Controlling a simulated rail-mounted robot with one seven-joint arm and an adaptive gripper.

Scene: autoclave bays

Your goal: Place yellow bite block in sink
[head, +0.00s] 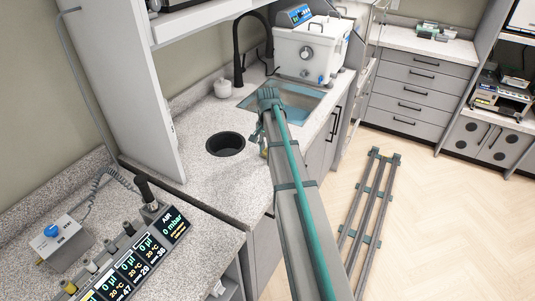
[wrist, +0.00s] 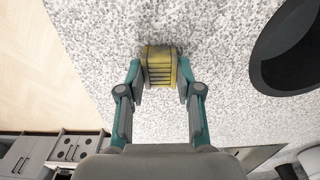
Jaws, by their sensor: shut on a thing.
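The yellow bite block (wrist: 159,66) is a small ribbed block between the fingertips of my gripper (wrist: 160,78), which is shut on it. The block is above or on the speckled counter; the wrist view does not make its height clear. In the head view only a small yellow patch (head: 264,153) shows beside my arm, over the counter's front part and right of the round black opening. The sink (head: 303,100) is a bluish rectangular basin farther back, partly hidden by my arm. My gripper is on the near side of the sink, not over it.
A round black opening (head: 225,144) is set in the counter; it also shows in the wrist view (wrist: 292,60). A black faucet (head: 238,58) and a white jar (head: 223,88) stand left of the sink. A white box-shaped device (head: 308,48) stands behind it.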

